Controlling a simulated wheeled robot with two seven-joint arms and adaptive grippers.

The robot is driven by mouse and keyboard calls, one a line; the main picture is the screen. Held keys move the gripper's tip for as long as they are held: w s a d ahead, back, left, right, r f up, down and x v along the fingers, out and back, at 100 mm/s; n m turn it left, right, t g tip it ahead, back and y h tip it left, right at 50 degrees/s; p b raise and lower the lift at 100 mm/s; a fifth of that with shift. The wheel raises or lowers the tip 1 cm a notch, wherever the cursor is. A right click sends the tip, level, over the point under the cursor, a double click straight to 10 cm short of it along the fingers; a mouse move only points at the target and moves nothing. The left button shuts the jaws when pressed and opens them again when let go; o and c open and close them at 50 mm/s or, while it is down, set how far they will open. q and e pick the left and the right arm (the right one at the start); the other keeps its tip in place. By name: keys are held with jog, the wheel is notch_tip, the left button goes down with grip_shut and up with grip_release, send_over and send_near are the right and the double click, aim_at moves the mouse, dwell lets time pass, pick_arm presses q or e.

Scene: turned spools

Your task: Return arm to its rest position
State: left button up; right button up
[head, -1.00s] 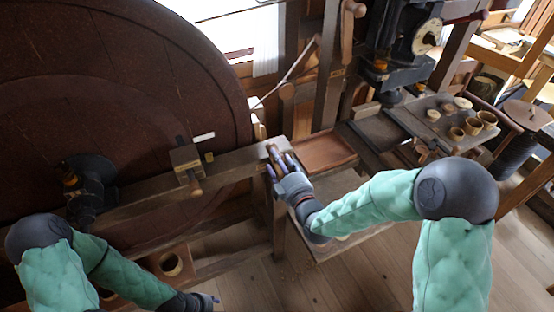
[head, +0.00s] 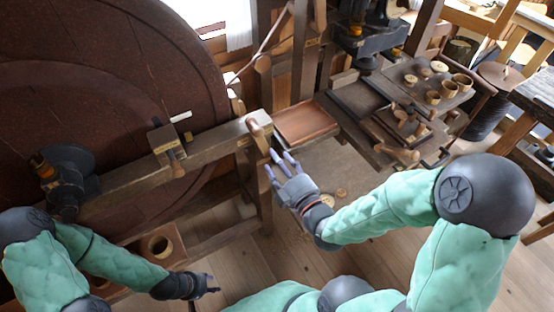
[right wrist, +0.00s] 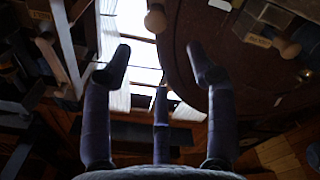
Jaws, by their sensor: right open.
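My right gripper (head: 278,163) is open and empty just in front of the end of the wooden beam. Its spread fingers also show in the right wrist view (right wrist: 160,75), with nothing between them. A turned wooden piece (head: 258,135) rests at the beam's end, a short gap from the fingertips. My right arm reaches in from the right, bent at its dark elbow. My left gripper (head: 214,285) is low at the bottom of the head view, over the floor; its finger opening is too small to judge.
The beam (head: 215,143) carries a block with a wooden handle (head: 167,146). A reddish tray (head: 305,122) lies beyond the right hand. A bench (head: 395,95) with several small cups stands at the right. A large dark wheel (head: 110,70) fills the left.

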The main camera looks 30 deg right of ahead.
dwell(0.3)
jog(key=a+f+m+g+y, duration=0.1)
jog(key=a+f+m+g, duration=0.2)
jog(key=f, duration=0.7)
jog(key=a+f+m+g, duration=0.1)
jog(key=f+m+g, duration=0.2)
jog(key=f+g, duration=0.5)
jog(key=s+a+f+m+g, duration=0.3)
jog(key=s+a+f, duration=0.1)
jog(key=f, duration=0.5)
jog(key=s+a+f+m+g+y, duration=0.1)
jog(key=s+a+f+m+g, duration=0.2)
jog(key=s+f, duration=0.4)
notch_tip(320, 180, down, 2)
jog(key=shift+s+a+f+m+g, duration=0.25)
jog(key=shift+s+a+m+g, duration=0.05)
jog(key=shift+a, duration=0.1)
